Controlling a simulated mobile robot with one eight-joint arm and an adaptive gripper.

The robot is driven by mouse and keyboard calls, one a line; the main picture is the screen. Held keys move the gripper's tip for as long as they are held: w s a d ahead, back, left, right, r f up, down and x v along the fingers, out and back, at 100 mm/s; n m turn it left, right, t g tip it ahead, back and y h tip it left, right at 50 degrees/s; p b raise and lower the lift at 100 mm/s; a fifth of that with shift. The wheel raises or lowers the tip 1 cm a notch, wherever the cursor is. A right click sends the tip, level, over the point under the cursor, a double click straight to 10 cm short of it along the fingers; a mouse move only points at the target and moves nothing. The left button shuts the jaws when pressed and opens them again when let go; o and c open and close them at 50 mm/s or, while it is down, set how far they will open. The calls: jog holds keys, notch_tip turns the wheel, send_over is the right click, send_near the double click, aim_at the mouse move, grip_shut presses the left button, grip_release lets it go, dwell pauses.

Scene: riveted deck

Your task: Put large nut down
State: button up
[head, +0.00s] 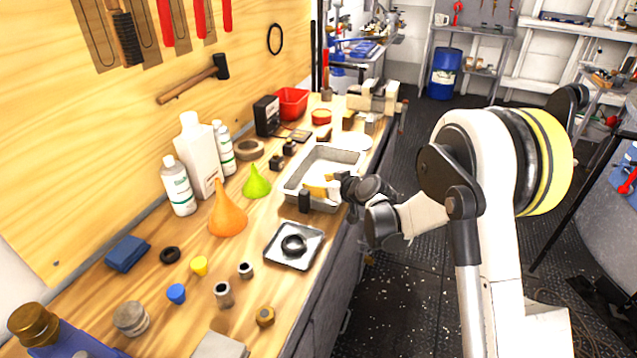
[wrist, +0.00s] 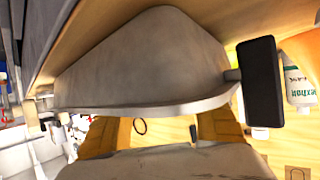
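My gripper (head: 322,188) reaches from the right over the near part of a grey metal pan (head: 294,178); its yellowish fingers show inside the rim. In the wrist view the grey pan (wrist: 150,60) and its black handle (wrist: 262,82) fill much of the picture. The tan fingers (wrist: 165,120) stand apart at their base, but their tips are hidden behind the pan. I cannot see whether anything is between them. A brass hex nut (head: 265,316) lies on the bench at the near edge. I cannot tell whether it is the large nut.
A small square tray (head: 278,262) with a dark ring (head: 293,245) stands just nearer than the pan. An orange funnel (head: 227,215), a green funnel (head: 256,183) and white bottles (head: 200,155) stand left. A vise (head: 372,98) is beyond. Bare wood lies around the small parts in front.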

jog(key=shift+r, duration=0.3)
jog(key=p+v, duration=0.4)
jog(key=v, duration=0.8)
jog(key=shift+r+p, duration=0.3)
jog(key=shift+r, duration=0.15)
jog(key=s+d+r+m+g+h, duration=0.1)
jog(key=s+d+r+m+h, duration=0.15)
jog(key=s+r, duration=0.35)
jog(key=s+d+r+m+g+h, duration=0.1)
jog(key=s+d+r, duration=0.25)
jog(key=s, duration=0.45)
jog(key=s+d+m+h, duration=0.2)
jog(key=s+d, duration=0.2)
jog(key=s, duration=0.5)
jog(key=s+d+m+g+h, duration=0.1)
jog(key=s+d, duration=0.3)
jog(key=s, duration=0.5)
jog(key=shift+d+m+h, duration=0.25)
jog(key=shift+m+h, duration=0.2)
jog(key=shift+h, duration=0.2)
